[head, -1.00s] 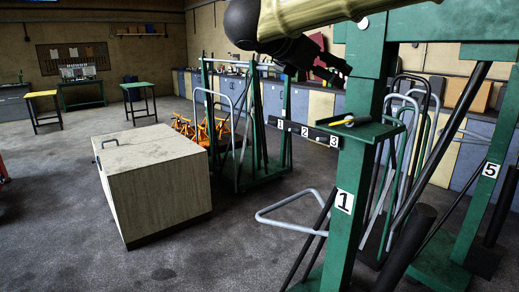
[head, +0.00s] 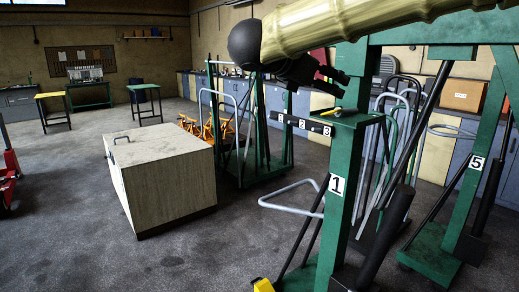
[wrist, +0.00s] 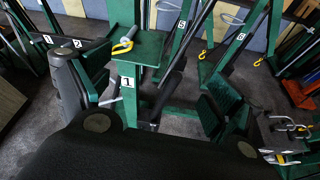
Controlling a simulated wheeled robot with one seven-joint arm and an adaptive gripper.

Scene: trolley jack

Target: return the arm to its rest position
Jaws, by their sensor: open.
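My arm, with a ribbed pale gold link and a black joint, reaches in from the top right of the head view. My dark gripper (head: 343,82) hangs beyond the joint, open and empty, in front of the upper part of the green frame (head: 345,160) marked 1. In the wrist view my gripper (wrist: 155,95) has its two fingers spread wide, with the post marked 1 showing between them. A yellow-handled item (head: 331,112) lies on the frame's small green shelf; it also shows in the wrist view (wrist: 124,46). Whether the gripper touches the frame cannot be told.
A pale cabinet (head: 160,180) stands left of the frame. Behind it is a green trolley (head: 262,170) with upright bars. A second green post (head: 470,185) marked 5 stands at the right. A red jack (head: 8,175) shows at the left edge.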

